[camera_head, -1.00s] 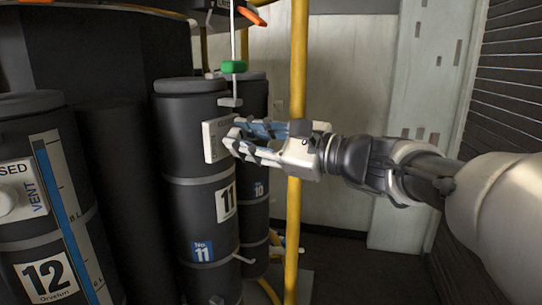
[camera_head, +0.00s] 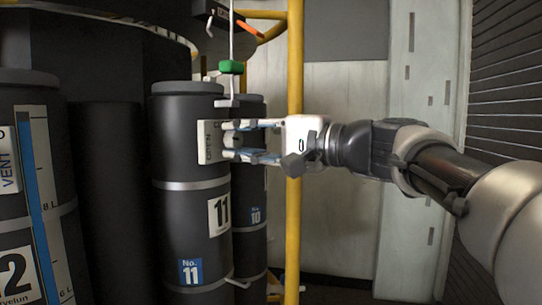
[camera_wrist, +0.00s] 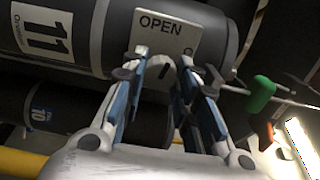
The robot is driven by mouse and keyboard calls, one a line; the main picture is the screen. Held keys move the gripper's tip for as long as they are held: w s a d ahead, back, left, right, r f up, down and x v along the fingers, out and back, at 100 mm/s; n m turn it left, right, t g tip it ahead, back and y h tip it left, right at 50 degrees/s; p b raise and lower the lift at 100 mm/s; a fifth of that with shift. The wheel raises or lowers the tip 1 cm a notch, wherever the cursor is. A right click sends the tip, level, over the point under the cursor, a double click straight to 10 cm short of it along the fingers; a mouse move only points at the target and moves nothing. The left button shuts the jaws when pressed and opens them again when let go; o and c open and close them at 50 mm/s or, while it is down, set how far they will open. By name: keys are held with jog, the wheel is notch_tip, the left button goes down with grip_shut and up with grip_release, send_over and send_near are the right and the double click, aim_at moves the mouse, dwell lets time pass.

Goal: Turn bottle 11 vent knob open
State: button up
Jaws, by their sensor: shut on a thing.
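Bottle 11 (camera_head: 188,225) is a dark upright cylinder with a white "11" label, left of centre in the head view. Its vent plate (camera_head: 206,142) is pale and faces my gripper. In the wrist view the plate (camera_wrist: 172,30) reads "OPEN". The vent knob (camera_wrist: 162,72) is a pale round piece below that word, with a dark mark on it. My gripper (camera_head: 232,141) reaches in from the right, its fingers on either side of the knob. In the wrist view my gripper (camera_wrist: 162,68) is shut on the knob, and the fingers hide its sides.
A green handle (camera_head: 231,67) on a thin rod hangs just above my gripper. A yellow pole (camera_head: 294,235) stands close beside my gripper. Bottle 10 (camera_head: 251,190) is behind bottle 11, and bottle 12 (camera_head: 25,225) is at left. Floor at right is clear.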

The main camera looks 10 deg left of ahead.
jog(key=shift+n+b, duration=0.8)
jog(key=shift+n, duration=0.3)
jog(key=o, duration=1.1)
jog(key=v, duration=1.2)
